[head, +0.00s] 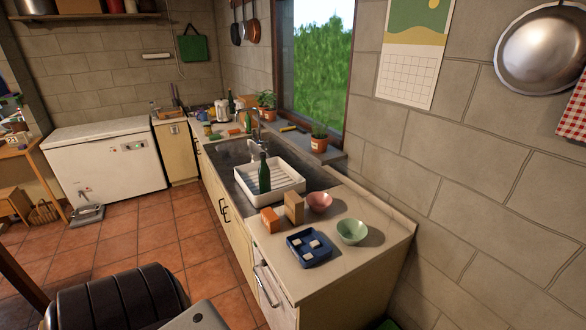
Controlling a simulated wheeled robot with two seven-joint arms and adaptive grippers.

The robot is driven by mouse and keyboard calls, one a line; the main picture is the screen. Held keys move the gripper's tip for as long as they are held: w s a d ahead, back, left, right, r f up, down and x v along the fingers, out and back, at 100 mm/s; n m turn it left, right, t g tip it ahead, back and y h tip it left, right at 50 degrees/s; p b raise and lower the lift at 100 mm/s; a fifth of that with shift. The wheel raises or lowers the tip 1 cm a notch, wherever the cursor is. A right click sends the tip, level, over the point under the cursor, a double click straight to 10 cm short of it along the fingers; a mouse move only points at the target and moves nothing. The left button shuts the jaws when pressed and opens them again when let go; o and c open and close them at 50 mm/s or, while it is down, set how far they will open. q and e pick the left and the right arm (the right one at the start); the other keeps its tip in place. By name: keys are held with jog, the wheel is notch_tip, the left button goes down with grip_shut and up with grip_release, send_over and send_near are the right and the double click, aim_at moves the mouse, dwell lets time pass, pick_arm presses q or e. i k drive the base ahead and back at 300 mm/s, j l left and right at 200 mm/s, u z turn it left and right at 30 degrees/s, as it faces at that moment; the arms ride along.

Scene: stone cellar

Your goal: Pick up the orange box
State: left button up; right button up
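The orange box (271,220) stands on the light countertop (345,270), near its front edge. It is just in front of the white dish rack (285,197). A taller tan box (294,207) stands close to its right, and a blue tray (297,256) with several pale cubes lies nearer to me. Nothing visibly covers the orange box. Neither of my grippers shows in the head view, so whether they are open or shut is not visible.
A pink bowl (319,202) and a green bowl (352,231) stand right of the boxes. A green bottle (265,175) stands at the rack. A black padded object (120,302) is at the lower left. Tiled floor (150,235) lies open left of the counter.

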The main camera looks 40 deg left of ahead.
aim_at(270, 219)
jog(key=u, duration=1.6)
